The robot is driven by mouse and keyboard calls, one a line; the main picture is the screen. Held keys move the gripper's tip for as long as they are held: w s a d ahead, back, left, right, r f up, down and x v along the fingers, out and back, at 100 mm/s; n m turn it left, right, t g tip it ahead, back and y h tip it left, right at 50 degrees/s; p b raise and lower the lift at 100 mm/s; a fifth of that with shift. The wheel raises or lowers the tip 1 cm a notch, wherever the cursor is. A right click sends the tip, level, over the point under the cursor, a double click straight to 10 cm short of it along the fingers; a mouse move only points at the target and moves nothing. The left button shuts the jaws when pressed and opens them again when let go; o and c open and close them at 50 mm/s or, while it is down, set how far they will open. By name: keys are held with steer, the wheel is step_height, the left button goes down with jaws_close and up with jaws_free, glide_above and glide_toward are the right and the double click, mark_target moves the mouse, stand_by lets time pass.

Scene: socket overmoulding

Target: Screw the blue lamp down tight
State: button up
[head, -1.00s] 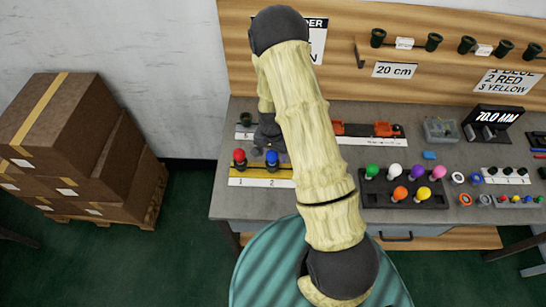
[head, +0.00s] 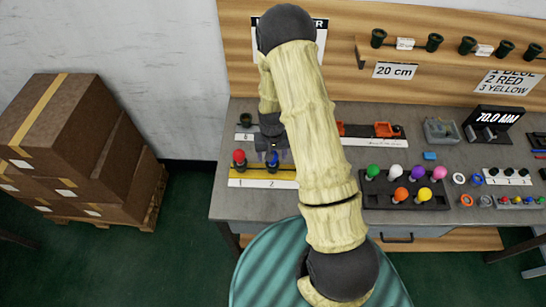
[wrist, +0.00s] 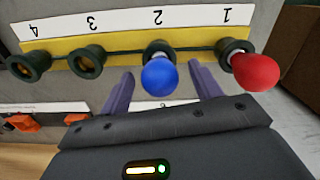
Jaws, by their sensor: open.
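The blue lamp (wrist: 159,77) stands in the green socket at position 2 of the yellow-and-white strip, seen from above in the wrist view. My gripper (wrist: 160,82) is open, with one purple finger on each side of the blue lamp and gaps visible between. In the head view the blue lamp (head: 272,158) is partly hidden by my gripper (head: 275,153). How far it is screwed in cannot be told.
A red lamp (wrist: 256,71) stands in socket 1, close beside one finger. Empty sockets 3 (wrist: 88,62) and 4 (wrist: 28,66) are on the other side. A dark tray (head: 375,201) of coloured lamps lies to the right.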

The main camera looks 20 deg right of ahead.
steer(key=n, duration=0.4)
steer(key=c, duration=0.9)
steer(key=m, duration=0.4)
steer(key=shift+m, duration=0.3)
